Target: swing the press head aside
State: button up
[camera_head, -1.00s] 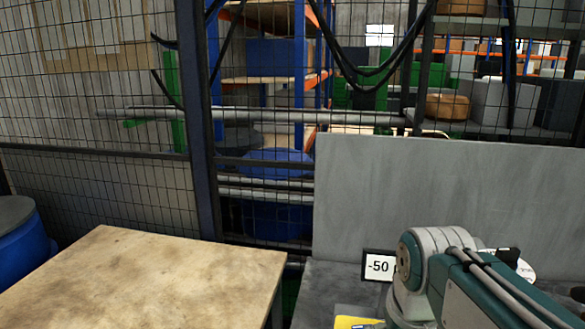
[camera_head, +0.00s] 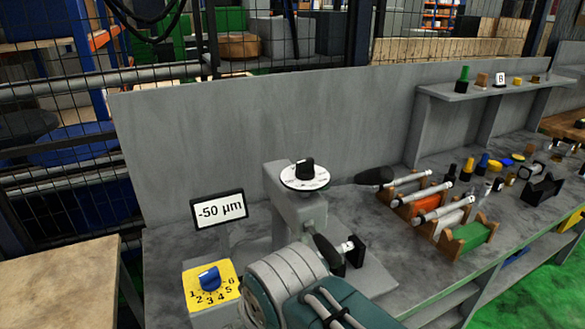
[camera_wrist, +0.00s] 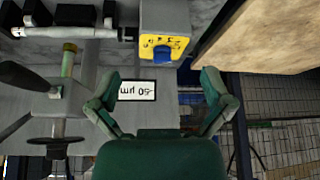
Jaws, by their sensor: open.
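A grey press-like machine (camera_head: 300,210) stands on the bench in the head view. A white round dial with a black knob (camera_head: 304,174) tops it. A black rounded handle (camera_head: 328,252) is low at its front. A second dark rounded handle (camera_head: 375,176) shows to its right. In the wrist view a grey post (camera_wrist: 60,105) with a dark disc and a dark handle (camera_wrist: 25,75) stands left of my gripper. My gripper (camera_wrist: 161,76) is open and empty, apart from these. The head view does not show its fingers; my arm hides part of the machine's base.
A "-50 µm" display (camera_head: 219,209) and a yellow box with a blue knob (camera_head: 211,284) stand left of the machine. A rack of gauges (camera_head: 440,210) and several small items lie right. A grey panel (camera_head: 270,120) closes the back. A wooden table (camera_head: 60,290) is left.

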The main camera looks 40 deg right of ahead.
aim_at(305, 217)
jog(key=k+l+u, duration=0.1)
jog(key=k, duration=0.4)
jog(key=k+l, duration=0.2)
jog(key=k, duration=0.3)
jog(key=l+u, duration=0.05)
